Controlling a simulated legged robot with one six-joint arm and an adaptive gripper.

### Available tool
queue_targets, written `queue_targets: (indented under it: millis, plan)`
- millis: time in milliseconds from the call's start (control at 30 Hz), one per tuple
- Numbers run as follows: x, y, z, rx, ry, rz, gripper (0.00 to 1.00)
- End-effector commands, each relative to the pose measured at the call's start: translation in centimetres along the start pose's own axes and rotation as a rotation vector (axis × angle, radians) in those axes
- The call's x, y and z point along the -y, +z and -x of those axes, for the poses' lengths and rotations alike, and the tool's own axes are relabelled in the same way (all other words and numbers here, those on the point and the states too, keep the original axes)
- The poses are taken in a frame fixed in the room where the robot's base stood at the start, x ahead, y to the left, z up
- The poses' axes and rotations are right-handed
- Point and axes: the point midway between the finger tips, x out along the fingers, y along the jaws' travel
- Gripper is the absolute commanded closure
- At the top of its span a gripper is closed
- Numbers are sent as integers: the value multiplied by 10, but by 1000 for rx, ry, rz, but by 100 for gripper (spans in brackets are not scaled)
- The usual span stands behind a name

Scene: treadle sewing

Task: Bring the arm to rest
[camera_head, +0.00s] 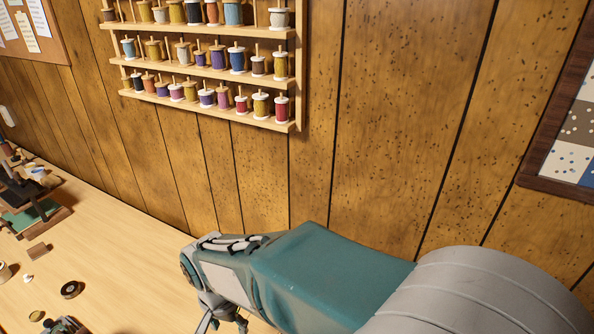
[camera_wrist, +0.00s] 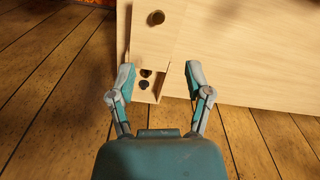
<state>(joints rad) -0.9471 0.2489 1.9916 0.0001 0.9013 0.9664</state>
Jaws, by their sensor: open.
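My arm reaches in from the lower right of the head view. My gripper (camera_head: 222,318) is partly cut off by the bottom edge there. In the wrist view my gripper (camera_wrist: 158,82) shows whole, with its two fingers spread wide and nothing between them held. Its fingertips lie over a small wooden box or drawer (camera_wrist: 135,88) at the table's edge, with small dark round things (camera_wrist: 145,80) inside. I cannot tell the height between them.
A light wooden table (camera_head: 120,265) runs along the panelled wall. On it are a dark ring-shaped thing (camera_head: 71,289), a small brown block (camera_head: 38,251) and a dark stand with a green plate (camera_head: 28,217). A spool rack (camera_head: 205,74) hangs above.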

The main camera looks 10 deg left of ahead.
Motion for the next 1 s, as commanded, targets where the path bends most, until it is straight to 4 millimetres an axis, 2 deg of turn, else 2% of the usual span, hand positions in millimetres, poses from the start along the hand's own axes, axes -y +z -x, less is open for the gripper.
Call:
queue_targets:
  millis: [67,167,300,467,667,800,900,1000]
  plan:
    - [-9,-6,7,-8,-11,-5,35]
    - [-38,-23,28,-33,-40,-10,35]
    - [-98,-44,62,-94,-86,-10,35]
    - [-166,-53,94,-177,-114,-6,35]
    - [-245,-42,121,-294,-112,-2,35]
    - [-293,-23,132,-378,-85,2,35]
    - [-321,-8,137,-432,-56,5,35]
    - [-339,5,138,-468,-28,9,35]
